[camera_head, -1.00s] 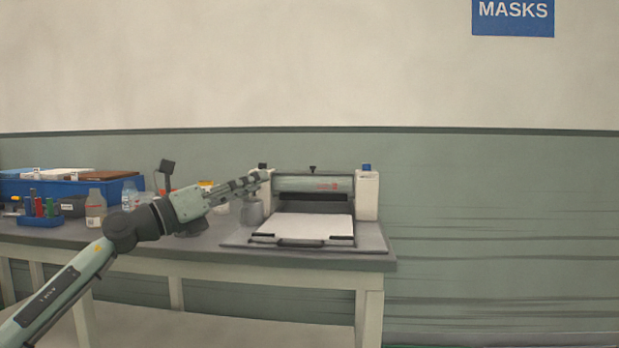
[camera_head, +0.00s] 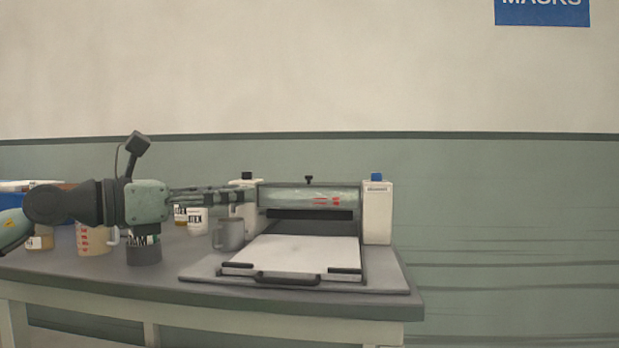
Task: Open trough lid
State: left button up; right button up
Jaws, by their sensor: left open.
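The trough lid appears to be the pale grey-green cover (camera_head: 290,196) with red markings on the tabletop machine. Nothing shows between the fingers. My right gripper is out of view.
A white sheet (camera_head: 300,254) lies on the machine's front tray, which has a black handle (camera_head: 287,278).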

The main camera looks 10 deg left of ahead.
aim_at(308, 177)
jog(key=i, duration=1.25)
